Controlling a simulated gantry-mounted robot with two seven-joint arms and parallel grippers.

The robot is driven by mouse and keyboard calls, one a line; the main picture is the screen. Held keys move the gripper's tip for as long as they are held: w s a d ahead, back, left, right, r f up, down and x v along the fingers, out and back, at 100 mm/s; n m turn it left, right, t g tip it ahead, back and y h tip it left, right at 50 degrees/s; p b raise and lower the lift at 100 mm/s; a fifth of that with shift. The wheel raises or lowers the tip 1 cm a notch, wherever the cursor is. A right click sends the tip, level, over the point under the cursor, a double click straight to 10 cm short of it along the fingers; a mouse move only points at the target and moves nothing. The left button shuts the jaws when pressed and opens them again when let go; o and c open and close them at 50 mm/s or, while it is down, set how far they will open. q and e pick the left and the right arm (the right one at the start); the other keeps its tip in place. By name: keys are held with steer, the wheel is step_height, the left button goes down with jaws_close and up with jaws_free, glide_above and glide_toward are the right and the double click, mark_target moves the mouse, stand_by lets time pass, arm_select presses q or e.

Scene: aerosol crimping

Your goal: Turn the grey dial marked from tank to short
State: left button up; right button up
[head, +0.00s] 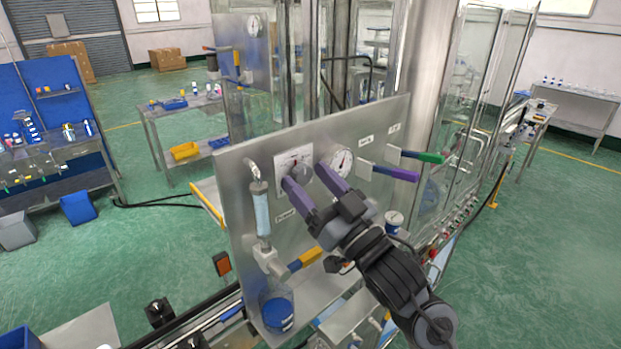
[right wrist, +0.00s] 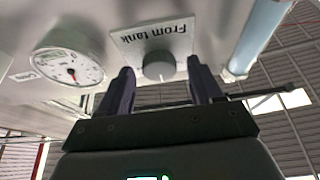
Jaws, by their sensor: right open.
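The grey dial (right wrist: 158,66) is a round knob on a white plate (right wrist: 125,38) marked "From tank", which reads upside down in the right wrist view. In the head view the dial (head: 303,172) shows partly, on the upright metal panel (head: 240,165). My right gripper (head: 304,177) is open, its purple fingers pointing at the panel. In the right wrist view the right gripper (right wrist: 160,68) has one fingertip on each side of the dial, with a gap on both sides. I cannot tell how deep the fingertips reach around it. My left gripper is not in view.
A round gauge (head: 342,160) sits right of the dial. Purple (head: 395,173) and green (head: 422,156) handles stick out farther right. A clear blue-tinted tube (head: 262,212) and a yellow handle (head: 305,259) are at lower left. A blue-filled container (head: 278,312) stands below.

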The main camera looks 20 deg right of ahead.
steer(key=shift+w, duration=0.15)
steer(key=c, duration=1.1)
steer(key=shift+o, duration=0.2)
steer(key=shift+h, duration=0.3)
